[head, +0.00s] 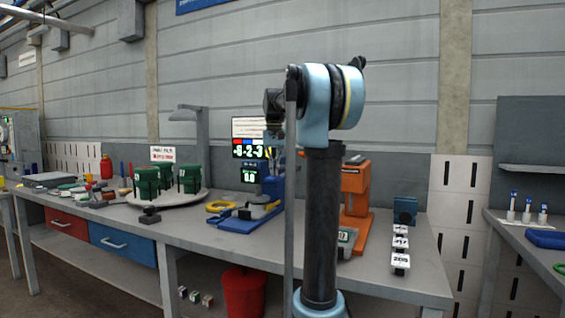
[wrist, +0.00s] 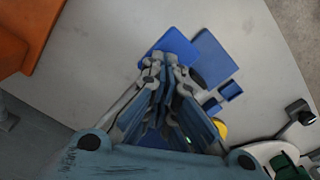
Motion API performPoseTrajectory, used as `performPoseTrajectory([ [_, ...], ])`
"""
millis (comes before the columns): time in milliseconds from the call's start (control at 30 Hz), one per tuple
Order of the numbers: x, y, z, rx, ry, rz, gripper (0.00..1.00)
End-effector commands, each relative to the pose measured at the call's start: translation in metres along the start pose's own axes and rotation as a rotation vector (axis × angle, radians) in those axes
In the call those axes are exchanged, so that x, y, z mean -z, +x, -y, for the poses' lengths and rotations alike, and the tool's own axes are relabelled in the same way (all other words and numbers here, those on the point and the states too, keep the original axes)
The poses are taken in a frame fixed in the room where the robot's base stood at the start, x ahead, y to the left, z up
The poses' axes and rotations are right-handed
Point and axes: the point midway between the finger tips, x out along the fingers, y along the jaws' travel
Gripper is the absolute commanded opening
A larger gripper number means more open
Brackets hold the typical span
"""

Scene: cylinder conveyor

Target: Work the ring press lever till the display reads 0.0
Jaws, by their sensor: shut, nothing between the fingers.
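The blue ring press (head: 238,222) stands on the bench in the head view, partly hidden behind my arm. Its small green-lit display (head: 250,175) seems to read 1.0, but the digits are tiny. In the wrist view, the press shows as blue parts (wrist: 213,57) beyond and beside the fingers. My gripper (wrist: 160,66) is shut and empty, its fingertips over a blue part of the press; I cannot tell whether they touch it. The lever cannot be made out clearly. A yellow ring (wrist: 221,128) shows partly beside the gripper.
A red bin (head: 243,292) is below.

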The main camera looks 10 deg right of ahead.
Motion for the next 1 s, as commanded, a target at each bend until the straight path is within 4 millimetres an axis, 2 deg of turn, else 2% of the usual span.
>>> performPoseTrajectory([
  [1000, 0.000, -0.083, 0.000, 0.000, 0.000, 0.000, 0.00],
])
